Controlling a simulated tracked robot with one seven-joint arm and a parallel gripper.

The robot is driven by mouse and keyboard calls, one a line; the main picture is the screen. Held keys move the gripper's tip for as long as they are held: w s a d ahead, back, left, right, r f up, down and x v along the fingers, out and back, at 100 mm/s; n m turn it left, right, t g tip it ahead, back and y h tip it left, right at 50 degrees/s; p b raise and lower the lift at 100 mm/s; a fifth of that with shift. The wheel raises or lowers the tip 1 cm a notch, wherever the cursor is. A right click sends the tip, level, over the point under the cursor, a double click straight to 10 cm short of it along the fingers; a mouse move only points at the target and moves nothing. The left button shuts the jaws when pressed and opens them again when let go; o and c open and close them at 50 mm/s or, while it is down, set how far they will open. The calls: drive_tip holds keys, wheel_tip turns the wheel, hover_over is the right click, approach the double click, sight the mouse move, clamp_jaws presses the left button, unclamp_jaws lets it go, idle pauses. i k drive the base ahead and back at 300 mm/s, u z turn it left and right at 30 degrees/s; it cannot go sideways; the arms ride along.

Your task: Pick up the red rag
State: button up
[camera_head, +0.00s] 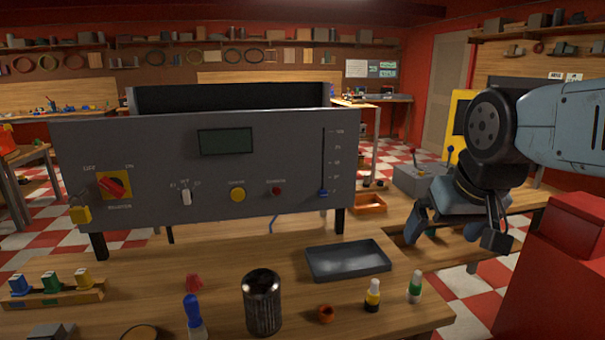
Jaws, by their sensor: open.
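A small crumpled red thing, which looks like the red rag (193,283), lies on the wooden workbench (230,258). It is in front of the grey control panel, left of a dark ribbed cup. My gripper (456,238) hangs at the right, pointing down, with its fingers spread and nothing between them. It is well to the right of the rag and apart from it.
The dark cup (262,302) and a blue-capped bottle (194,316) stand near the rag. A grey tray (347,260), an orange ring (326,314) and small bottles (372,296) are to the right. The large control panel (205,170) stands behind.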

sight(194, 282)
drive_tip(key=u, duration=1.45)
drive_tip(key=k, duration=1.25)
drive_tip(key=z, duration=0.45)
drive_tip(key=i, duration=1.6)
drive_tip(key=u, duration=0.5)
